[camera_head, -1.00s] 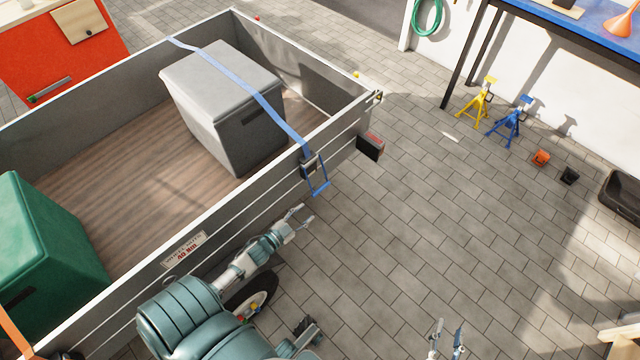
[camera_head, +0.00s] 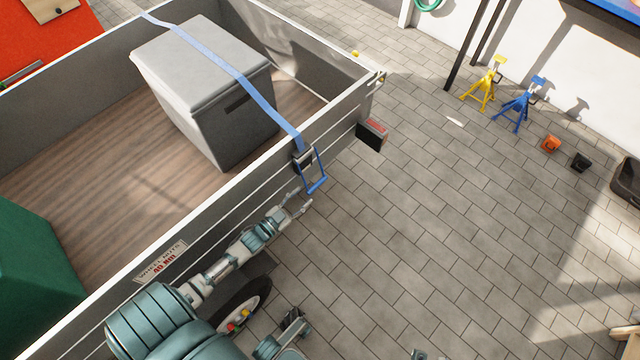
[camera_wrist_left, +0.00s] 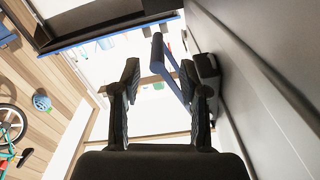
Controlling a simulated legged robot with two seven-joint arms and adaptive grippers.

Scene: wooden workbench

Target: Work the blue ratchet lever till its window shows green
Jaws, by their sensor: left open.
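The blue ratchet lever (camera_head: 317,184) hangs from the dark ratchet (camera_head: 303,160) on the outer side of the trailer wall, sticking outward and down. A blue strap (camera_head: 235,75) runs from the ratchet over a grey box. My left gripper (camera_head: 298,202) is open just below the lever, beside the wall. In the left wrist view the lever (camera_wrist_left: 172,66) shows as a blue frame between and beyond the open fingertips (camera_wrist_left: 160,80); I cannot tell whether they touch it. The ratchet's window cannot be made out.
The trailer wall (camera_head: 225,215) runs close along my left arm, with a wheel (camera_head: 243,303) below. The grey box (camera_head: 200,90) and a green box (camera_head: 35,260) stand inside. A dark box-like lamp (camera_head: 371,135) juts out right of the ratchet.

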